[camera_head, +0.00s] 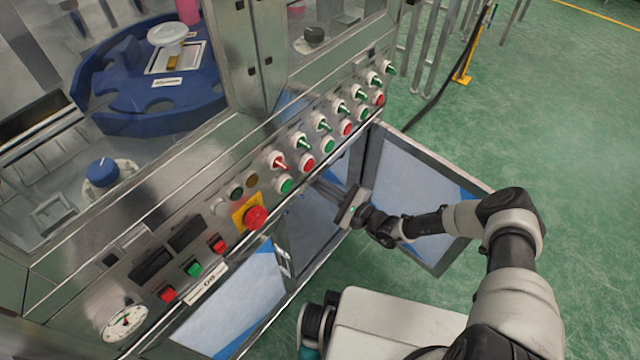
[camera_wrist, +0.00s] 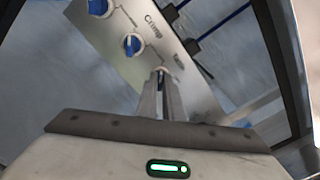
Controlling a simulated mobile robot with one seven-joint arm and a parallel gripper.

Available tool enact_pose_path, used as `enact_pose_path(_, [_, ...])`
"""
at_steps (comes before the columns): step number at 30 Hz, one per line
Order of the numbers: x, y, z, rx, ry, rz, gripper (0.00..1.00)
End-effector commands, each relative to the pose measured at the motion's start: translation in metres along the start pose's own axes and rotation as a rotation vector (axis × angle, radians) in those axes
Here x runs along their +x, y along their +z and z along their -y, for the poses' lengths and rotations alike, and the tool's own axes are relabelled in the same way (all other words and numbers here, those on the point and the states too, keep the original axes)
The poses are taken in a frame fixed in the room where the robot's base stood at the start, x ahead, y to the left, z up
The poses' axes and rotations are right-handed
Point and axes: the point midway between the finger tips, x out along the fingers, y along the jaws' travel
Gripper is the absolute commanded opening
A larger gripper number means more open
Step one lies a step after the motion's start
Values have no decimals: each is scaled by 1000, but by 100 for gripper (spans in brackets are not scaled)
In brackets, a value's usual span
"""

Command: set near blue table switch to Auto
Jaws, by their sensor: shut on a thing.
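My gripper (camera_head: 322,187) reaches through the opening below the button panel, into the cabinet. In the wrist view, my gripper (camera_wrist: 161,78) has its two fingers closed together on a small switch (camera_wrist: 161,70) at the lower part of a metal plate (camera_wrist: 150,70). The fingers hide most of this switch, and its setting cannot be told. The small label beside it is too blurred to read. The blue table (camera_head: 130,85) is a round notched disc at the upper left of the head view.
The plate bears two other blue knobs, an upper one (camera_wrist: 98,6) and a middle one (camera_wrist: 133,44), near the word Crimp. An open cabinet door (camera_head: 420,190) stands right of my gripper. A red emergency button (camera_head: 256,217) and several toggles line the panel above. Green floor is free at right.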

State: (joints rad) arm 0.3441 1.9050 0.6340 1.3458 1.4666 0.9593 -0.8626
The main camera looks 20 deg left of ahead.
Motion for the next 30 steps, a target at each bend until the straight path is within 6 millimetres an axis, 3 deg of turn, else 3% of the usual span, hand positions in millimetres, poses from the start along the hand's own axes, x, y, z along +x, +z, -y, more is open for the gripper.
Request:
enact_pose_path(17, [-2,-2,-1,-32,3,-5,0])
enact_pose_path(18, [-2,-2,-1,-32,3,-5,12])
enact_pose_path(21, [-2,-2,-1,-31,2,-4,26])
enact_pose_path(30, [-2,-1,0,-30,1,-2,26])
